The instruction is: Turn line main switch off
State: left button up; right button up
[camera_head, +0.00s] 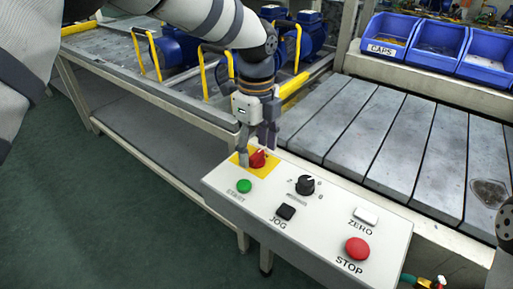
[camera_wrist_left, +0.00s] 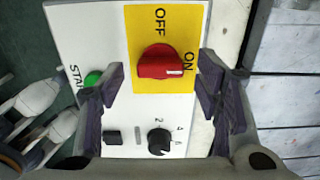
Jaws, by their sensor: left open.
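The line main switch is a red rotary knob (camera_head: 258,158) on a yellow plate at the far left corner of the white control panel (camera_head: 300,237). In the left wrist view the red knob (camera_wrist_left: 160,63) has its white mark pointing right, towards the word ON; OFF is printed at the top of the plate. My left gripper (camera_head: 257,149) is right at the knob, pointing down. In the left wrist view my open left gripper (camera_wrist_left: 160,73) has one finger on each side of the knob, with gaps visible. Whether the fingertips reach down beside it is unclear. My right gripper is out of view.
The panel also bears a green START button (camera_head: 244,186), a black selector (camera_head: 305,185), a black JOG button (camera_head: 285,212), a white ZERO button (camera_head: 366,216) and a red STOP button (camera_head: 357,248). Blue bins (camera_head: 436,45) stand behind the grey conveyor (camera_head: 385,140). Blue pumps stand at the back left.

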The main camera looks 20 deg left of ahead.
pick_arm(q)
jog(key=shift+f, duration=0.35)
jog(key=shift+c, duration=0.3)
jog(key=c, duration=1.1)
